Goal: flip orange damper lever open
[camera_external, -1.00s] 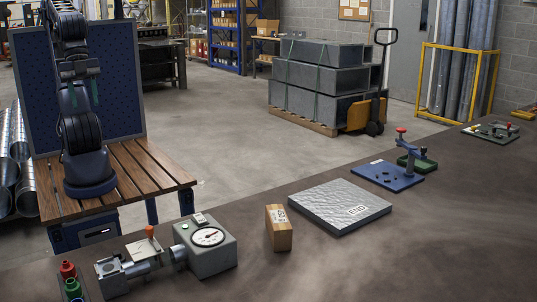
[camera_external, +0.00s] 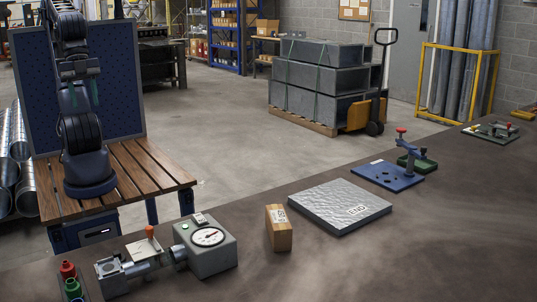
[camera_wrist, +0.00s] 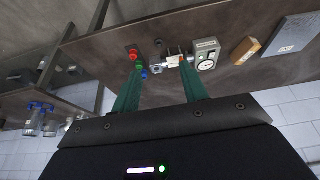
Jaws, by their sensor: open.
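The orange damper lever (camera_external: 150,231) stands up from a short metal duct (camera_external: 143,268) on the dark bench at the front left. The duct runs between a grey block (camera_external: 111,278) and a grey box with a round gauge (camera_external: 212,248). My gripper (camera_external: 83,94) is open and empty, raised above the wooden-topped cart, well away from the lever. Its two green fingers (camera_wrist: 161,66) show spread apart in the wrist view.
Red, green and blue fittings (camera_external: 70,280) stand left of the duct. A cardboard box (camera_external: 278,229), a silver slab marked END (camera_external: 328,207) and a blue clamp fixture (camera_external: 390,177) lie further right. Bare bench lies in front of the box and slab.

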